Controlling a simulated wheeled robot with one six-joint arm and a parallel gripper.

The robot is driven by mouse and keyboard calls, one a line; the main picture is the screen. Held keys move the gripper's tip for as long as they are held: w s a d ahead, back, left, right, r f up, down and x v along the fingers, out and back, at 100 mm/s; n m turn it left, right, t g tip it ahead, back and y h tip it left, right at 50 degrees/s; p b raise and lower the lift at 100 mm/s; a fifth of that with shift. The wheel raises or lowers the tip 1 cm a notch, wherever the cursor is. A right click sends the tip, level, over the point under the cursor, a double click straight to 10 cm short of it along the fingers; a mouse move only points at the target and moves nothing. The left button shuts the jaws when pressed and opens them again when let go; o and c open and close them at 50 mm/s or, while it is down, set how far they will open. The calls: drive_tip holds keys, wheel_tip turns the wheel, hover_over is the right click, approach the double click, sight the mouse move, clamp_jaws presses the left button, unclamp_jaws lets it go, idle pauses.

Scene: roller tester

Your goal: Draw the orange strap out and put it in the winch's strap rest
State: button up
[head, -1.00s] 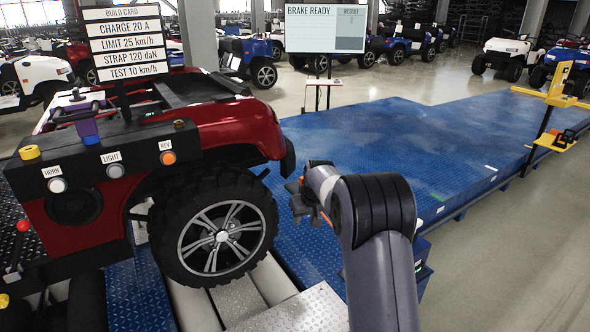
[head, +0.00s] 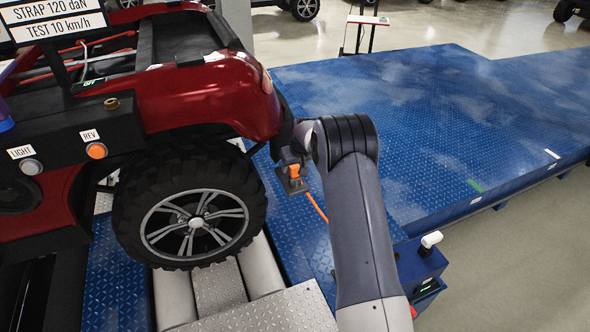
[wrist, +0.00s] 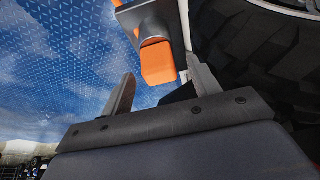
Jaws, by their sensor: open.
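The orange strap (head: 318,207) shows as a thin line slanting down right from a dark holder until my arm hides it. Its orange end piece (wrist: 158,62) sits in a dark grey holder (wrist: 150,24) in the wrist view. My gripper (wrist: 160,68) is open, with one finger on each side of the lower end of the orange piece. I cannot tell whether either finger touches it. In the head view my gripper (head: 291,155) is small and partly hidden, just behind the red vehicle's rear corner. A blue box with a white knob, apparently the winch (head: 424,262), stands right of my arm.
The red vehicle (head: 215,90) stands with its rear wheel (head: 197,222) on the rollers (head: 261,268), close left of my gripper. A blue treadplate platform (head: 430,140) spreads to the right. Grey floor (head: 510,265) is open at the lower right.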

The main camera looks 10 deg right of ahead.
drive_tip(key=shift+w+f, duration=0.2)
drive_tip(key=shift+f, duration=0.4)
